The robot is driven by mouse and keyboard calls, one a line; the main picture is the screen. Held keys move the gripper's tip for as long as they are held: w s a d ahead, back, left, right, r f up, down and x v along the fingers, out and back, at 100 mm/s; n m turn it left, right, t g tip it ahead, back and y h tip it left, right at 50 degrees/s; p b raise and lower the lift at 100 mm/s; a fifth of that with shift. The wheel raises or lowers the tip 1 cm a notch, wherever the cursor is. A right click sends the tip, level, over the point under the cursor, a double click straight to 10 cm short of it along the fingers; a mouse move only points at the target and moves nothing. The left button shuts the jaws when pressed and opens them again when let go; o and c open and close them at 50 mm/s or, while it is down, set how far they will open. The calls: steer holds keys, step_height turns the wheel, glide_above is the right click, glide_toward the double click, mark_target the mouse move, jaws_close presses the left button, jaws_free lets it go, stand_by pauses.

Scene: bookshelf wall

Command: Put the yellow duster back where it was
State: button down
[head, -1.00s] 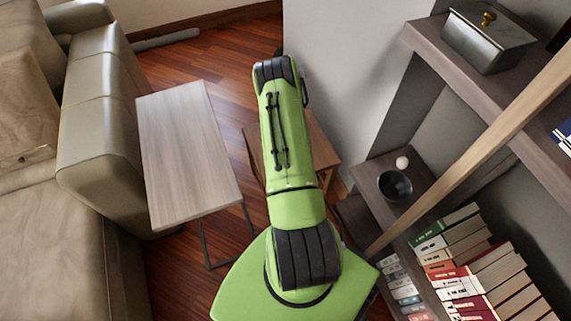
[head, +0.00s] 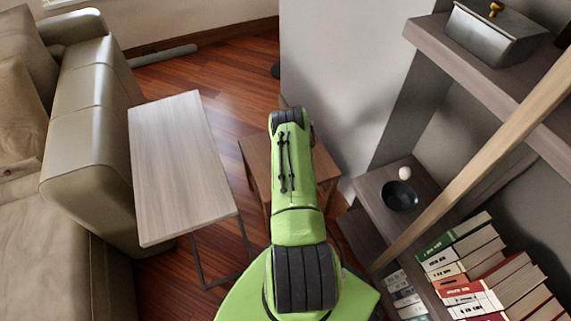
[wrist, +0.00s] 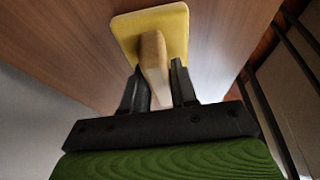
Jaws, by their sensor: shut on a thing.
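The yellow duster (wrist: 176,26) shows in the wrist view as a flat yellow pad with a pale wooden handle. My gripper (wrist: 156,70) is shut on the handle, with one dark finger on each side. The pad lies over a brown wooden surface (wrist: 80,50); I cannot tell whether it touches it. In the head view my arm hides the gripper and duster. A small brown wooden table (head: 257,160) stands behind my arm there, partly covered by it.
A pale side table (head: 180,160) stands left, beside the beige sofa (head: 85,130). On the right, shelves hold a black bowl (head: 399,197), a white ball (head: 404,173), several books (head: 470,270) and a metal box (head: 485,38). A slanting wooden post (head: 480,160) crosses in front.

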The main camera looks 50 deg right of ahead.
steer(key=shift+f, duration=0.1)
steer(key=c, duration=0.9)
jaws_free()
